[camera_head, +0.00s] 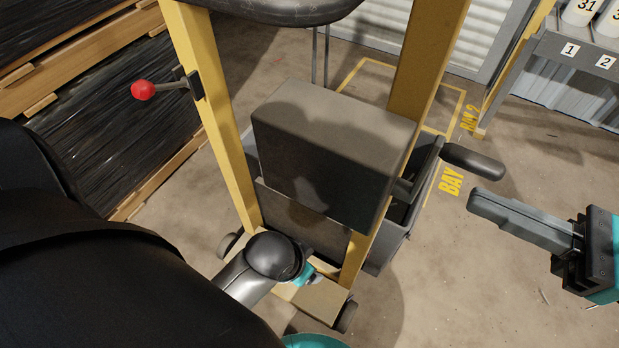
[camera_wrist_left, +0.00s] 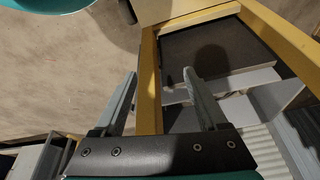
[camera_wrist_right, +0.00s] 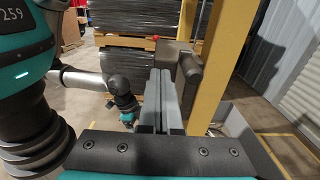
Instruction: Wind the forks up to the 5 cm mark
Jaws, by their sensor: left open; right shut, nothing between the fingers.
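The hand stacker has two yellow mast posts (camera_head: 420,60) with a dark grey box (camera_head: 335,135) between them. A crank with a dark grip (camera_head: 472,161) sticks out on its right side; the grip also shows in the right wrist view (camera_wrist_right: 190,65). My right gripper (camera_head: 474,203) is shut and empty, its tips just below and apart from the grip. My left gripper (camera_wrist_left: 160,88) is open in the left wrist view, with a yellow post behind its fingers; in the head view my arm hides it. I cannot make out the forks or the 5 cm mark.
A lever with a red knob (camera_head: 143,90) sits on the left post. Stacked dark bundles on timber (camera_head: 90,110) stand at the left. A shelf (camera_head: 585,50) with numbered bottles stands at the back right. The floor at the right is mostly clear, with yellow bay markings (camera_head: 451,181).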

